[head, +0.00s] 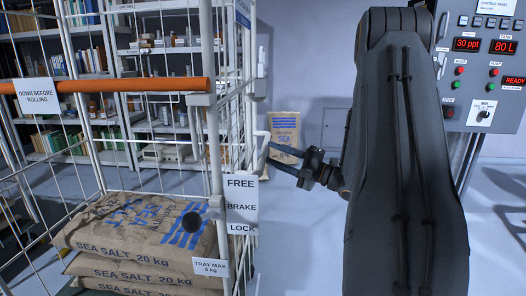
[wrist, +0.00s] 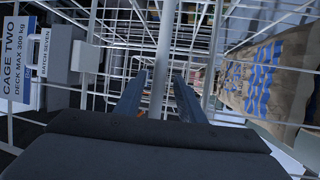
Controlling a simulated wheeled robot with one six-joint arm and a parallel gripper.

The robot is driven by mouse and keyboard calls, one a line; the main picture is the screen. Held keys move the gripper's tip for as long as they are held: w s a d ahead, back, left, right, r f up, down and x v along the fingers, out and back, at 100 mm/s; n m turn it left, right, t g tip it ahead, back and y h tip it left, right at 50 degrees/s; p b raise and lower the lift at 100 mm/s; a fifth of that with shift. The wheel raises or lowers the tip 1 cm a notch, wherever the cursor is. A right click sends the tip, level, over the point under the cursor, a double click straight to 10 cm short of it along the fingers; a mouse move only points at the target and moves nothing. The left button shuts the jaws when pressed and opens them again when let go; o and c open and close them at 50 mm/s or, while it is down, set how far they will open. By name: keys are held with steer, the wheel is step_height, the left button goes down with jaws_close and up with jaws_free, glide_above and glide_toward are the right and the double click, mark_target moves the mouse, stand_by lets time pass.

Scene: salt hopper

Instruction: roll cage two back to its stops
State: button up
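The roll cage (head: 212,130) is a white wire cage at the left of the head view, holding several sea salt sacks (head: 150,225). In the wrist view a sign (wrist: 18,60) reads "CAGE TWO". A FREE/BRAKE/LOCK plate (head: 242,205) hangs on its corner, with a black knob (head: 190,221) left of it. A white side handle (head: 264,150) sticks out from the cage's right side. My gripper (head: 277,155) is at this handle, fingers apart. In the wrist view a white upright (wrist: 160,70) shows between the fingers (wrist: 160,95); I cannot tell whether they touch it.
An orange bar (head: 110,85) crosses the cage, with a sign ending "DOWN BEFORE ROLLING". Shelves (head: 165,50) stand behind. Another salt sack (head: 284,130) stands by the back wall. A control panel (head: 490,60) is at right. The floor (head: 295,235) right of the cage looks clear.

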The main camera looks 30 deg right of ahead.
mark_target(265, 150)
steer(key=shift+x, duration=2)
jaws_close()
